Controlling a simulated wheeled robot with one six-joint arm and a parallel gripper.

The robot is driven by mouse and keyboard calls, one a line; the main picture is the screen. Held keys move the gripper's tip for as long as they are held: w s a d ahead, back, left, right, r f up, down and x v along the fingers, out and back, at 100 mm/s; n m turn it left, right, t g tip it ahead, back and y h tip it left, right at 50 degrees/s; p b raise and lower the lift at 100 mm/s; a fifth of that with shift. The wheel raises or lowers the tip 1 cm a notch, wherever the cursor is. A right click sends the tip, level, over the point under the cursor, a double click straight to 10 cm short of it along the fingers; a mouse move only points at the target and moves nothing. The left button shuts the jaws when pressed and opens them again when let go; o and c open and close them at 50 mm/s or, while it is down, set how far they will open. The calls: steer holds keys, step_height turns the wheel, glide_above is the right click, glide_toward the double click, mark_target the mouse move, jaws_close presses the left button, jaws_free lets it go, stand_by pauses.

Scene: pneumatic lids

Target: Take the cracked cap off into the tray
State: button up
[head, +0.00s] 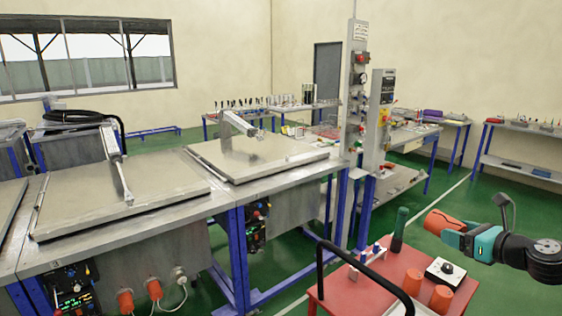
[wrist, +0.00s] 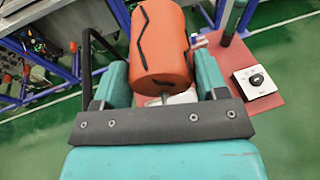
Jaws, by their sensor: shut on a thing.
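The cracked cap (head: 445,222) is an orange cylinder. In the wrist view the cap (wrist: 160,45) shows black jagged crack lines along its side. My gripper (head: 450,231) is shut on it and holds it in the air above the red cart, at the right of the head view. In the wrist view the cap sits between the two teal fingers of my gripper (wrist: 160,80). I cannot clearly make out a tray. Other orange caps (head: 125,300) are under the left bench, beside a white plug (head: 180,275).
The red cart top (head: 340,292) carries two orange cups (head: 411,282), a white box with a black knob (head: 445,270), a dark green upright object (head: 400,228) and a small rack (head: 366,256). A black handle (head: 385,284) arches over its near side. Green floor is clear behind the cart.

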steer(key=shift+w+d+f+b, duration=0.1)
steer(key=shift+f+b, duration=0.35)
steer(key=shift+f, duration=0.05)
steer(key=f+b, duration=0.5)
steer(key=shift+a, duration=0.25)
steer(key=o, duration=1)
steer(key=b+v, duration=0.4)
steer(key=v, duration=1.3)
steer(key=shift+d+r, duration=0.1)
steer(key=shift+d, duration=0.1)
